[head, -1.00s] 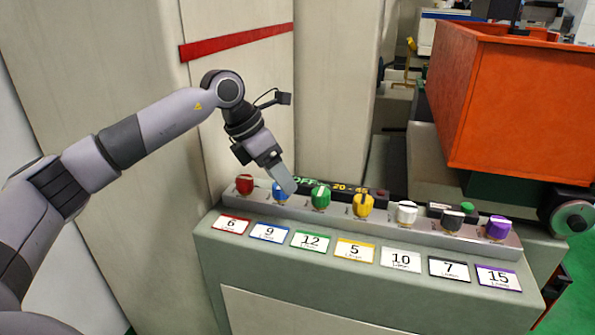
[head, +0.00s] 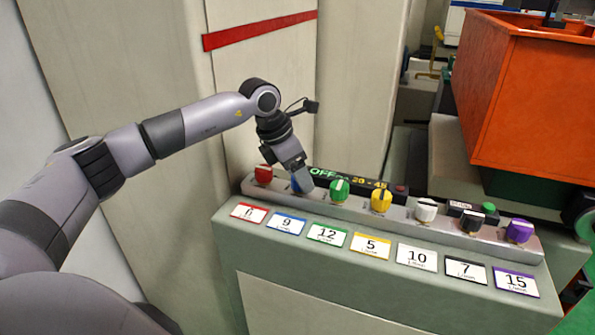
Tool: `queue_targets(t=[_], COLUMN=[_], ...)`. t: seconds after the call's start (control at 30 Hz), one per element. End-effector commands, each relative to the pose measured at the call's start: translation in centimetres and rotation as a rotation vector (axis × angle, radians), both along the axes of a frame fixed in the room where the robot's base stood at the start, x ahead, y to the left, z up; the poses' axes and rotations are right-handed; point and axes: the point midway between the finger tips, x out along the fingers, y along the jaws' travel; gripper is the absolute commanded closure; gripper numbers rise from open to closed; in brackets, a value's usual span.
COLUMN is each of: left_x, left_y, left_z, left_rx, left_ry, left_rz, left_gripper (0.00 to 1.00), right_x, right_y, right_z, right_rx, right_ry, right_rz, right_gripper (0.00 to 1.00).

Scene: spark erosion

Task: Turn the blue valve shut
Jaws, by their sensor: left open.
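The blue valve (head: 295,186) is a small knob, second from the left in a row on a grey rail, behind the blue-edged card marked 9 (head: 287,223). Most of it is hidden behind my left gripper (head: 303,184). The gripper points down at the blue valve, and its jaws are open. I cannot tell whether the fingers touch the valve or stand around it. My right gripper is not in view.
A red knob (head: 263,175) stands close on the left and a green knob (head: 339,190) close on the right. Yellow (head: 381,200), white (head: 426,210), black (head: 471,222) and purple (head: 519,231) knobs follow. A dark display (head: 349,181) stands behind. A large orange tank (head: 530,95) is at the right.

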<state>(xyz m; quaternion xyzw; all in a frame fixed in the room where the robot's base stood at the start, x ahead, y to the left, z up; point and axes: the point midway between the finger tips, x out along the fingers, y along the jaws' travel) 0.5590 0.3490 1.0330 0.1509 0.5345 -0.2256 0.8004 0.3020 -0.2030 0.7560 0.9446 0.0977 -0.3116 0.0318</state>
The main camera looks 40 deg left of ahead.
Motion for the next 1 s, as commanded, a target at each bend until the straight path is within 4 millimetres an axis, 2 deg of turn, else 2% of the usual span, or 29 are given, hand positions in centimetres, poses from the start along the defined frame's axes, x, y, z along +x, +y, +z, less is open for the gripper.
queue_targets(t=[0.07,0.23,0.27,0.67,1.0], left_x=[-0.01,-0.01,-0.01,0.01,0.16], left_y=[-0.01,0.00,0.00,0.09,0.17], left_z=[-0.01,0.00,0.00,0.02,0.06], left_rx=[0.000,0.001,0.001,-0.001,-0.003], left_ry=[0.000,0.001,0.001,0.003,0.001], left_rz=[0.000,0.000,0.000,-0.060,-0.314], left_gripper=[0.32,0.84,0.89,0.88,0.88], right_x=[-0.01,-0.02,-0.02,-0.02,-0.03], right_y=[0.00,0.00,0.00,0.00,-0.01], right_z=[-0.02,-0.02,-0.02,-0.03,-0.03], right_rx=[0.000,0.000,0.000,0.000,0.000], right_ry=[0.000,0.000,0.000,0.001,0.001], right_rz=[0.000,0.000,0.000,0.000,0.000], right_gripper=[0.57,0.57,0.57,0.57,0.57])
